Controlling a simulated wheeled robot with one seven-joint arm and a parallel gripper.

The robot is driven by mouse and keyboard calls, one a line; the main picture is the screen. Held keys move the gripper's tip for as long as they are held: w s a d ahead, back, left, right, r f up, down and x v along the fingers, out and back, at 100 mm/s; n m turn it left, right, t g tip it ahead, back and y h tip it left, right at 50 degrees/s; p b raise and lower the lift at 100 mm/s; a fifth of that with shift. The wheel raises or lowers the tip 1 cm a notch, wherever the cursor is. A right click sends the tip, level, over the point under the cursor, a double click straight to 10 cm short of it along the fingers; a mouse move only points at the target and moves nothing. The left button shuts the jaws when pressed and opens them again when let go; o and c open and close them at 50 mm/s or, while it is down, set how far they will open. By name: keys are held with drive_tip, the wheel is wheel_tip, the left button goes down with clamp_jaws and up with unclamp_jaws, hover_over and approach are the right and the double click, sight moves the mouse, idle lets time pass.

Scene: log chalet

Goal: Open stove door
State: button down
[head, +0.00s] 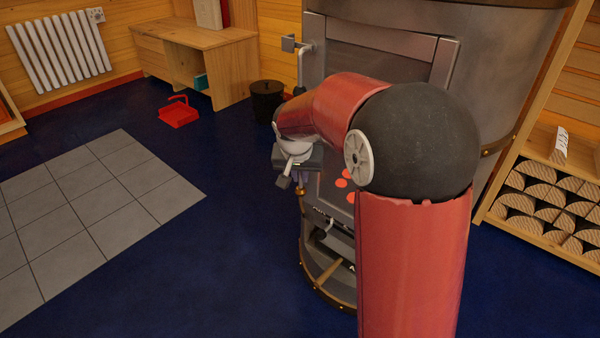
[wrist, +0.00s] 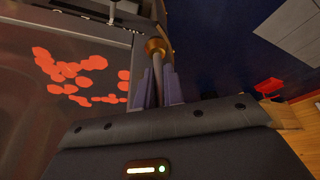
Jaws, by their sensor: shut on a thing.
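The grey metal stove (head: 495,60) stands in front of me, its glass door partly hidden behind my red arm. Red embers show through the door glass (head: 343,183), and large in the wrist view (wrist: 70,78). The door handle is a slim vertical bar at the door's left side. Its upper end (head: 301,66) shows above my arm, and its brass lower end (wrist: 156,46) shows beyond my fingers. My gripper (wrist: 158,88) is shut on the handle, one finger on each side of the bar. In the head view my gripper (head: 299,178) is partly hidden. I cannot tell whether the door is ajar.
A black bucket (head: 266,101) stands left of the stove beside a wooden bench (head: 215,52). A red dustpan (head: 179,112) lies on the blue floor. A firewood rack (head: 548,195) is close on the right. The floor and grey tiles (head: 90,210) at left are clear.

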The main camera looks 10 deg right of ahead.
drive_tip(key=g+p, duration=0.1)
drive_tip(key=h+p, duration=0.1)
drive_tip(key=g+p, duration=0.1)
drive_tip(key=p, duration=0.1)
drive_tip(key=shift+s+d+r+n+g+h, duration=0.15)
drive_tip(key=shift+s+r+n+g+h, duration=0.1)
drive_tip(key=shift+r+n+g+h, duration=0.1)
drive_tip(key=g+p, duration=0.1)
drive_tip(key=g+h+p, duration=0.1)
drive_tip(key=p, duration=0.1)
drive_tip(key=g+h+p, duration=0.1)
drive_tip(key=shift+s+d+n+p, duration=0.25)
drive_tip(key=shift+s+d+p, duration=0.05)
drive_tip(key=shift+s+p, duration=0.1)
drive_tip(key=shift+h, duration=0.25)
drive_tip(key=s+a+n+t+b, duration=0.2)
drive_tip(key=s+a+n+b, duration=0.2)
drive_tip(key=s, duration=0.5)
drive_tip(key=shift+s+a+n+t, duration=0.4)
drive_tip(key=shift+a+n, duration=0.2)
drive_tip(key=shift+a, duration=0.15)
drive_tip(key=c, duration=1.5)
unclamp_jaws()
